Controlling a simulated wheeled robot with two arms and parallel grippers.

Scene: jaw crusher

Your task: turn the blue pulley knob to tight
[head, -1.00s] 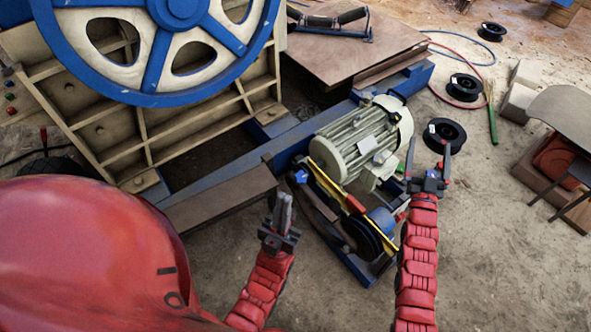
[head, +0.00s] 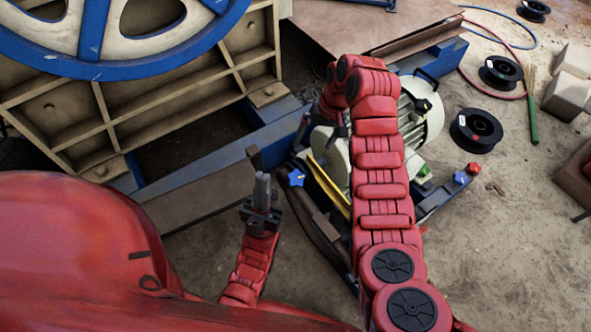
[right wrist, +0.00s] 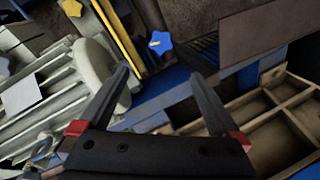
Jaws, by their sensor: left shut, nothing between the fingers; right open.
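A blue star-shaped knob (head: 296,179) with a small yellow mark sits at the end of the yellow belt guard (head: 328,187) beside the motor (head: 420,118). In the right wrist view the blue knob (right wrist: 160,43) lies beyond the fingertips, within the gap between them and apart from both. My right gripper (right wrist: 163,80) is open and empty; its arm arches over the motor in the head view and partly hides the gripper and pulley. My left gripper (head: 262,180) is shut and empty, pointing up, left of the blue knob and apart from it.
A second blue knob (head: 460,178) and a red knob (head: 474,168) sit right of the motor. A yellow knob (right wrist: 71,8) shows in the right wrist view. The large blue-rimmed flywheel (head: 95,40) and ribbed frame stand at left. Black spools (head: 476,130) lie on open ground at right.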

